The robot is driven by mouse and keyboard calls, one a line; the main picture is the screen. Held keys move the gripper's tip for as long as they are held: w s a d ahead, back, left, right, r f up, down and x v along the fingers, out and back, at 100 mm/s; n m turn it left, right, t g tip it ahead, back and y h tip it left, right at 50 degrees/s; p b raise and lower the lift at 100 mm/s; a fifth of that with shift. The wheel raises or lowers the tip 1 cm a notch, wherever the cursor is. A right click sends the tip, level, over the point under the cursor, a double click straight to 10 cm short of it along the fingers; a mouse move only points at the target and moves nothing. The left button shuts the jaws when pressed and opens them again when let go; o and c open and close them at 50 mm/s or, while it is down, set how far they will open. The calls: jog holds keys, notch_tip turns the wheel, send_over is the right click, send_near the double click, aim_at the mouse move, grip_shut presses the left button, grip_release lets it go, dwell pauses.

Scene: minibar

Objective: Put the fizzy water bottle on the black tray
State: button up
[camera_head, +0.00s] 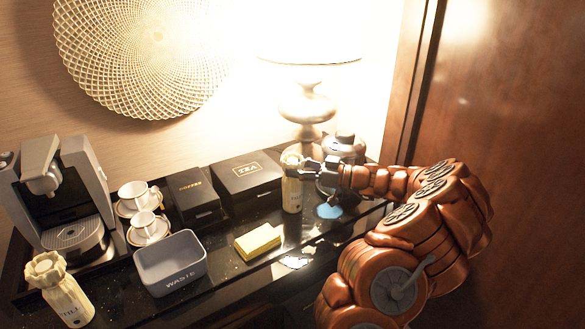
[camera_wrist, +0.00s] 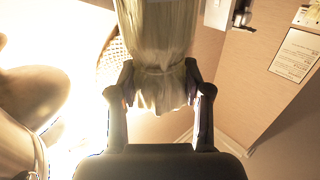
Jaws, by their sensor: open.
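A pale bottle with a ridged cap (camera_head: 292,190) stands upright at the right part of the black surface in the head view; its label is too small to read. My gripper (camera_head: 312,168) is at its upper part, reaching in from the right. In the wrist view the pale bottle (camera_wrist: 157,40) lies between the two spread fingers of my gripper (camera_wrist: 160,88); I cannot tell whether they touch it. A glossy black tray-like surface (camera_head: 222,245) lies under the boxes and cups; its right edge is unclear. A second pale bottle (camera_head: 68,298), its label partly reading "TILL", stands front left.
A coffee machine (camera_head: 68,200), cups (camera_head: 140,195), a coffee box (camera_head: 193,193) and a tea box (camera_head: 247,174) stand behind. A lamp (camera_head: 307,105), a kettle (camera_head: 345,146) and a blue patch (camera_head: 329,211) are near my gripper.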

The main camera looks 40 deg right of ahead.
jog(key=b+v, duration=0.3)
jog(key=v, duration=0.7)
jog(key=shift+s+d, duration=0.25)
jog(key=shift+s, duration=0.05)
